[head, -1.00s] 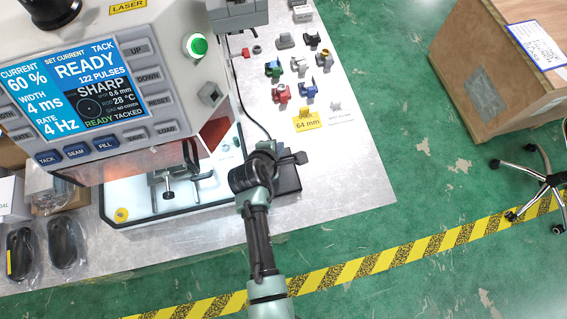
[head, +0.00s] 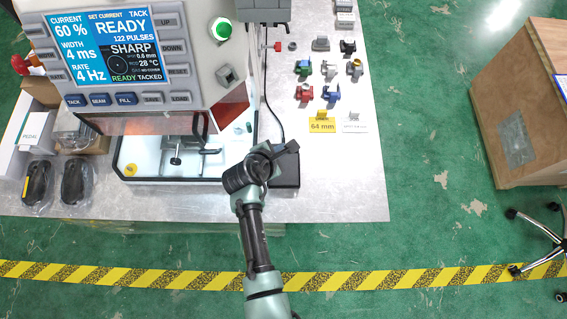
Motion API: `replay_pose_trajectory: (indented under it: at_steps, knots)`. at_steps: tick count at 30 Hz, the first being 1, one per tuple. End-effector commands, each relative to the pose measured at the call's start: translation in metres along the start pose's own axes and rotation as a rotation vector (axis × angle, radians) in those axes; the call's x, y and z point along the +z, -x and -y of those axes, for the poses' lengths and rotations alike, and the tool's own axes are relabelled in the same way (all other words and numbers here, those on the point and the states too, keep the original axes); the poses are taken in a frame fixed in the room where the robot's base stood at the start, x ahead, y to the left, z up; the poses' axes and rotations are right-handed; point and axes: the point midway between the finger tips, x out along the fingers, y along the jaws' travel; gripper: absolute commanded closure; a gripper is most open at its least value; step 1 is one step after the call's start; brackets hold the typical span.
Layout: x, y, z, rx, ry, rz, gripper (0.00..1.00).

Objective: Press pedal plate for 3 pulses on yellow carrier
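The black pedal plate (head: 288,181) lies flat near the table's front edge, with a cable running back from it. My gripper (head: 287,148) is over its rear part and hides some of it. I cannot tell whether it touches the plate, or whether its fingers are open or shut. The machine's screen (head: 112,47) reads READY, TACK, 122 pulses, 60 %, 4 ms, 4 Hz, SHARP, READY TACKED. A small yellow piece (head: 322,114) stands at the yellow 64 mm card; I cannot tell if it is the yellow carrier. A yellow round part (head: 131,169) sits in the machine's white bay.
The machine (head: 222,95) fills the table's back left, with a lit green button (head: 221,29). Several coloured holders stand right of the cable. Two bagged black items (head: 77,181) lie at the left. The table's front right corner (head: 350,195) is clear. A wooden crate (head: 520,115) stands at right.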

Motion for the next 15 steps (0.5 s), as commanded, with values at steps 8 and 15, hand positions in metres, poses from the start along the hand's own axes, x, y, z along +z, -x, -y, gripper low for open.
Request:
replay_pose_trajectory:
  at_steps: [8, 15]
  knots:
    - [-0.010, -0.014, 0.010, -0.001, -0.001, 0.000, 1.00]
    - [-0.026, -0.037, 0.026, 0.000, -0.001, 0.000, 1.00]
